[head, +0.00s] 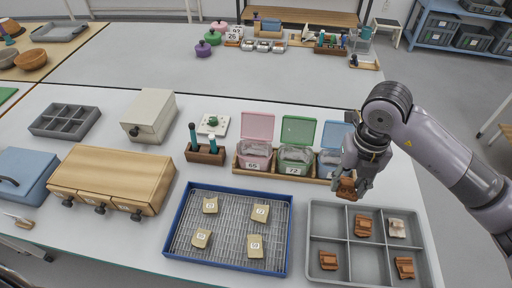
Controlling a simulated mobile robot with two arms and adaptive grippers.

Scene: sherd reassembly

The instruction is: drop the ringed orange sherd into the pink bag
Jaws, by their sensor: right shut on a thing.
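My right gripper (352,178) is shut on an orange-brown sherd (346,188), held above the back left part of the grey divided tray (311,245). The gripper partly covers the sherd, and its marking is too small to make out. The pink bag (256,128) stands open at the left end of a wooden rack (238,170), with a label on its front. It is to the left of my right gripper, apart from it. My left gripper is not in view.
A green bag (298,131) and a blue bag (332,134), partly behind my right gripper, share the rack. Other sherds, orange (328,260) and whitish (397,228), lie in the grey tray. A blue-rimmed mesh tray (228,272) holds several labelled tan pieces.

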